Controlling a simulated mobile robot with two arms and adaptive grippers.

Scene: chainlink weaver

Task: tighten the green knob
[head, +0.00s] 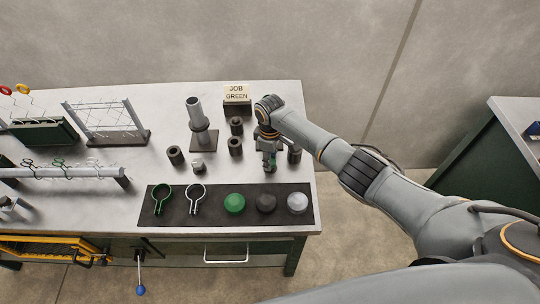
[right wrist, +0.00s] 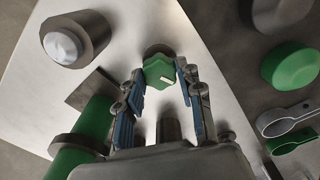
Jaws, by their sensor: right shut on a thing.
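The green knob (right wrist: 158,71) is a faceted cap with a white mark on it, on top of a dark post. My right gripper (right wrist: 161,73) is shut on it, with a blue-padded finger at each side. In the head view my right gripper (head: 269,160) points down over the right part of the bench, and a bit of green (head: 273,164) shows at its fingertips. The post under the knob is mostly hidden. My left gripper is not in view.
Dark cylinders (head: 235,146) stand close left of my gripper. A dark mat (head: 216,216) in front holds ring-shaped tools and a green disc (head: 235,203), a black disc and a grey disc. A sign (head: 237,93) reads "JOB GREEN". The bench's right edge is near.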

